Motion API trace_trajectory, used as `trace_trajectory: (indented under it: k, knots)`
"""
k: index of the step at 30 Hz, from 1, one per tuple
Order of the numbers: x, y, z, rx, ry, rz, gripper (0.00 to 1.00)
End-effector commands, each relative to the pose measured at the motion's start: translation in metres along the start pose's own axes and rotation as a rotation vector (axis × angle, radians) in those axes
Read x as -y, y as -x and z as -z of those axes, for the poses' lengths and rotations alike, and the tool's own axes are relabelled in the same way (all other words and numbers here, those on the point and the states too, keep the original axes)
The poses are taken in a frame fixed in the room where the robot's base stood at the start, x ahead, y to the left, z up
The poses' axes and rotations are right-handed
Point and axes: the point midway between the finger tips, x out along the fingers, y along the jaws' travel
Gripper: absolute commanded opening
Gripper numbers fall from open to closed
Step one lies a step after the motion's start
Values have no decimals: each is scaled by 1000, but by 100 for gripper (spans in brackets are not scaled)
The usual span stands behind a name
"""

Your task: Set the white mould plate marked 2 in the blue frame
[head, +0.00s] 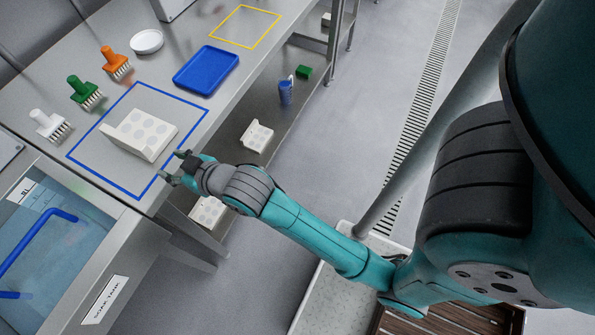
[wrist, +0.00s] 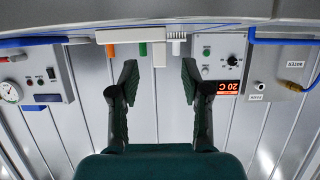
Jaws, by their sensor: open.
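White (head: 50,125), green (head: 85,92) and orange (head: 115,62) brushes stand along the frame's far left side. A blue tray (head: 206,70), a white round dish (head: 147,41) and an empty yellow frame (head: 244,27) are further back. A water-filled soak tank (head: 45,240) adjoins the table.

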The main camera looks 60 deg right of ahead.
Motion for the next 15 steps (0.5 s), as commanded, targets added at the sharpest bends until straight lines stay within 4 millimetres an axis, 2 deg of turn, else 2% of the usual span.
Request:
trace_trajectory:
  k: [1, 6, 15]
  knots:
    - [0, 11, -20, 6, 0, 1, 48]
    - [0, 47, -64, -10, 1, 3, 48]
    - [-1, 125, -123, -37, 1, 7, 48]
